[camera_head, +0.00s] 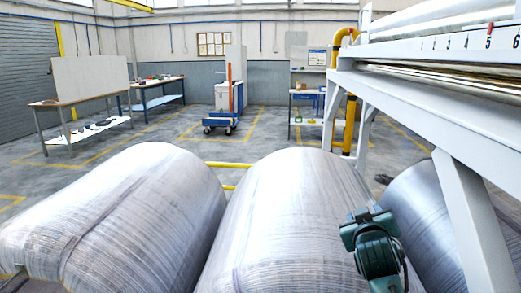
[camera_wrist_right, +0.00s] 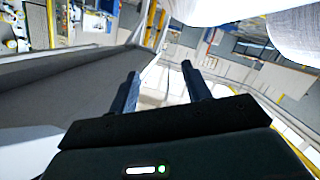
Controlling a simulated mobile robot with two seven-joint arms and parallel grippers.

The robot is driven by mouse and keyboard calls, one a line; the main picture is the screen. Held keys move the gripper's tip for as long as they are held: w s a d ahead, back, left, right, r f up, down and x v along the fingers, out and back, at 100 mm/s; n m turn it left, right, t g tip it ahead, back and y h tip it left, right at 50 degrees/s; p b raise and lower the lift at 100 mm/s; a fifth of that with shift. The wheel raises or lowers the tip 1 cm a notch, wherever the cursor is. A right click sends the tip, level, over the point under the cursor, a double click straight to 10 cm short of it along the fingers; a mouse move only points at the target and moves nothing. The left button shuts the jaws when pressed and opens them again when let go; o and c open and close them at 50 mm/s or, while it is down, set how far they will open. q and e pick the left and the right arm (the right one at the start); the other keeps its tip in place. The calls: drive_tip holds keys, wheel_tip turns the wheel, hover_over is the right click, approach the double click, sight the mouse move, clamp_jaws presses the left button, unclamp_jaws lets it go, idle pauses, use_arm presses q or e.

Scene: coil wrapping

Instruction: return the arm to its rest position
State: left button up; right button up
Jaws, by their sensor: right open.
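My right gripper (camera_wrist_right: 161,82) shows in the right wrist view with its two dark fingers apart and nothing between them. In the head view the green end of my right arm (camera_head: 372,250) is at the lower right, in front of the middle and right wrapped coils. I cannot make out its fingertips there. My left arm and left gripper are in neither view.
Three large wrapped coils lie side by side: left (camera_head: 120,220), middle (camera_head: 285,215) and right (camera_head: 425,205). A white machine frame (camera_head: 460,180) stands close at the right. Behind are a blue cart (camera_head: 222,120) and a workbench (camera_head: 85,103). Open floor lies between.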

drive_tip(key=s+a+f+n+g+y, duration=0.1)
drive_tip(key=s+a+f+y, duration=0.15)
drive_tip(key=s+f, duration=0.7)
drive_tip(key=s+a+f+g+y, duration=0.1)
drive_tip(key=s+a+f+y, duration=0.15)
drive_tip(key=s+f, duration=0.65)
drive_tip(key=s+a+f+g+y, duration=0.1)
drive_tip(key=s+a+f, duration=0.1)
drive_tip(key=s+f, duration=0.3)
drive_tip(key=s+a+f+g+y, duration=0.1)
drive_tip(key=s+a+f, duration=0.1)
drive_tip(key=s+f, duration=0.4)
drive_tip(key=shift+s+a+m, duration=0.35)
drive_tip(key=shift+s+m, duration=0.05)
drive_tip(key=shift+s, duration=0.65)
